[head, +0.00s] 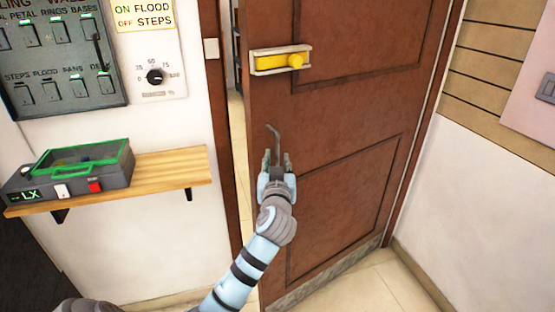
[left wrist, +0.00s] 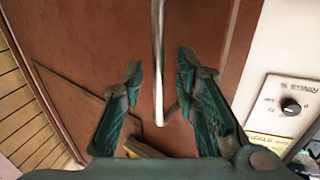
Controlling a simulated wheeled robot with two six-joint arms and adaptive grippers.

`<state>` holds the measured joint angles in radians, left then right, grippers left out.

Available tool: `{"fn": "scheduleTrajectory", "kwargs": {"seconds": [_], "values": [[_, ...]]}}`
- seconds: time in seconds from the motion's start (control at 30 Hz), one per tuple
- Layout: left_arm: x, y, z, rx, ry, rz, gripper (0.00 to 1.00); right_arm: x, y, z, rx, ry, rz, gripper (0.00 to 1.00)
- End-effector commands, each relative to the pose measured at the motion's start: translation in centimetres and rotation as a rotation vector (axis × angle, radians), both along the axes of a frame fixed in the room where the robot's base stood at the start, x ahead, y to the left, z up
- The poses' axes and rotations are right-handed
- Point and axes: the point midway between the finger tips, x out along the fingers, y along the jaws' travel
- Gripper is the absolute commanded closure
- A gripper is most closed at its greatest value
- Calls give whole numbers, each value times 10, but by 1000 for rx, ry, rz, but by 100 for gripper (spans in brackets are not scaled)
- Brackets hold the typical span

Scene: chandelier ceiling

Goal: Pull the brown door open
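The brown door (head: 370,95) stands ajar, with a narrow bright gap along its left edge; it fills much of the left wrist view (left wrist: 95,50). Its thin grey bent metal handle (head: 275,132) shows just above my left gripper (head: 276,160). In the left wrist view, the handle rod (left wrist: 157,60) runs down between the two green fingers of my left gripper (left wrist: 160,85). These fingers are apart, with space on both sides of the rod; I cannot tell if either touches it. The lower end of the handle is partly hidden in the head view. My right gripper is not in view.
A yellow latch (head: 283,61) sits on the door's upper part. At left, a wooden shelf (head: 170,168) carries a grey box with a green lid (head: 80,165), below a switch panel (head: 58,60). A white wall (head: 480,190) stands at right. Tiled floor shows below the door.

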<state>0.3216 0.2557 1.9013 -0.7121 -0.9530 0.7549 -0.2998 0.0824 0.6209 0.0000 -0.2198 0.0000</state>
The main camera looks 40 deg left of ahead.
Motion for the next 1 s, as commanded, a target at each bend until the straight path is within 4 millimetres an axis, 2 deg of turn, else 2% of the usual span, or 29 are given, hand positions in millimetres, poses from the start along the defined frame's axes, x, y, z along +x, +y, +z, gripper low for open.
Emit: {"fn": "scheduleTrajectory", "kwargs": {"seconds": [0.13, 0.43, 0.6, 0.63, 1.0], "values": [[14, 11, -1, -1, 1, -1, 72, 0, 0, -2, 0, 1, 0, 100], [18, 13, -1, -1, 1, -2, 72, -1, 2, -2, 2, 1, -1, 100], [18, 13, -1, -1, 1, -2, 97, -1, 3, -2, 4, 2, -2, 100], [18, 13, -1, -1, 1, -2, 100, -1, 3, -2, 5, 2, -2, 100], [18, 11, -2, -2, 0, 5, 100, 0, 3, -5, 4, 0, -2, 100]]}}
